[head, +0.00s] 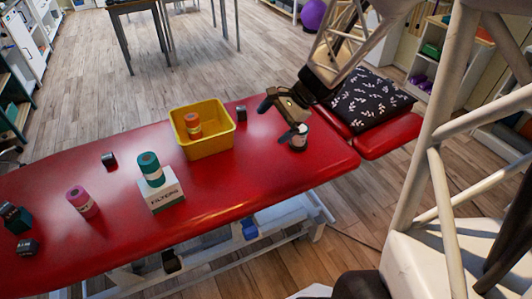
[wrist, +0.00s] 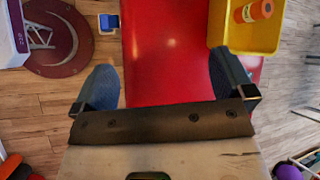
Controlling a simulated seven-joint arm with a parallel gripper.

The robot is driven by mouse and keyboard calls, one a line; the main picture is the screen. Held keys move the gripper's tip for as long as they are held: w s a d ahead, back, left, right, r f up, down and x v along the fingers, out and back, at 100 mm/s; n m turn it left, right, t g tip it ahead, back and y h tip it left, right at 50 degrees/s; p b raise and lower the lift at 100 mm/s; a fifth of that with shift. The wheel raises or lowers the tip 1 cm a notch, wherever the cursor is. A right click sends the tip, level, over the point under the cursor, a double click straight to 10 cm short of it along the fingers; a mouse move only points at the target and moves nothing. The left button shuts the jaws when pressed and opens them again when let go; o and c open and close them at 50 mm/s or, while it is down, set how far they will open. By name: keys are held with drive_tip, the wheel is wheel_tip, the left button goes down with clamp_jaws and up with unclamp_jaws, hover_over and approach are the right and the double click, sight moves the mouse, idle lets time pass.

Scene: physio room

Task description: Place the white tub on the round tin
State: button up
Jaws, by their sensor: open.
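A small round container with white and dark parts, seemingly the white tub (head: 299,142), stands near the right end of the red treatment table. My gripper (head: 278,119) is open above the table there. One finger overlaps the container in the head view, so I cannot tell whether they touch. Nothing shows between the fingers (wrist: 168,88) in the wrist view except red table top, and the container does not show there. I cannot pick out the round tin for certain; a dark round item (head: 27,247) lies at the table's left end.
A yellow bin (head: 208,152) holds an orange roll (head: 193,125). A teal roll (head: 151,168) stands on a white box (head: 163,197), with a pink roll (head: 82,202) to its left. Small dark items (head: 109,160) and a patterned cushion (head: 368,99) also lie on the table.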

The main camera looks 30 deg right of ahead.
drive_tip(key=s+a+r+n+h, duration=0.4)
drive_tip(key=s+a+r+n, duration=0.1)
drive_tip(key=s, duration=0.4)
drive_tip(key=s+a+r+n+h, duration=0.4)
drive_tip(key=s+a+n, duration=0.3)
drive_tip(key=s+n, duration=0.2)
drive_tip(key=shift+s+r+n, duration=0.3)
drive_tip(key=shift+s+r, duration=0.35)
